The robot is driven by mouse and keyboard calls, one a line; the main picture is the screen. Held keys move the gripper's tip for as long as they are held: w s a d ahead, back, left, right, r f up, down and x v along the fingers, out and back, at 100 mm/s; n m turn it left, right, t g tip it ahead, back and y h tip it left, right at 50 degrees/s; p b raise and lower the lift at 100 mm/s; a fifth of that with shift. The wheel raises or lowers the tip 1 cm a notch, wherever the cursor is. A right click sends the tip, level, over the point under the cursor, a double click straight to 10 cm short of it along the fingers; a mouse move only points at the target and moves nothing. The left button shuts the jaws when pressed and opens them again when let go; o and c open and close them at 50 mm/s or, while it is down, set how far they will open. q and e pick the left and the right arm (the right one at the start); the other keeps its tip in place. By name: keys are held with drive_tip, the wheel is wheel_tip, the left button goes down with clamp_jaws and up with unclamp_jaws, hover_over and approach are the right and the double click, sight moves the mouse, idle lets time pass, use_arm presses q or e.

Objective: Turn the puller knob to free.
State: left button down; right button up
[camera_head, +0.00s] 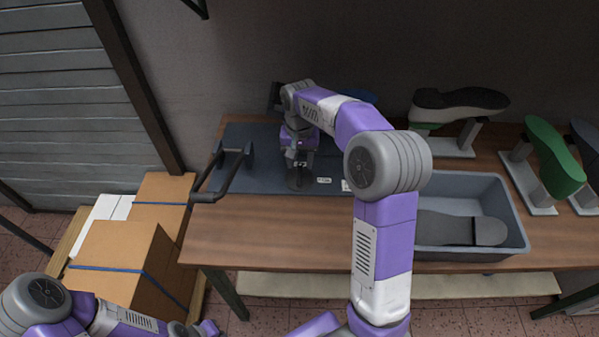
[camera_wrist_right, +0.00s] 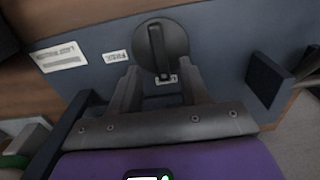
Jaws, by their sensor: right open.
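The puller knob (camera_wrist_right: 160,45) is a dark round disc with a raised bar, on a blue-grey panel (camera_wrist_right: 215,40). In the right wrist view its bar runs nearly up and down, with its lower end near a small white label partly hidden by the fingers. The FREE label (camera_wrist_right: 115,56) is left of the knob. My right gripper (camera_wrist_right: 161,82) is open, one finger either side of the knob's lower part; contact cannot be told. In the head view my right gripper (camera_head: 298,180) points down over the panel and hides the knob.
A black lever handle (camera_head: 232,172) stands at the panel's left. Right of my right arm is a grey bin (camera_head: 510,215) with a dark sole inside. Shoe lasts on stands (camera_head: 555,155) are at the back right. Cardboard boxes (camera_head: 120,255) stand left of the wooden table (camera_head: 270,235).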

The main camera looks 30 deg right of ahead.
sight(300, 173)
wheel_tip(300, 173, down, 4)
drive_tip(key=shift+f+b, duration=0.1)
drive_tip(key=shift+b, duration=0.45)
clamp_jaws()
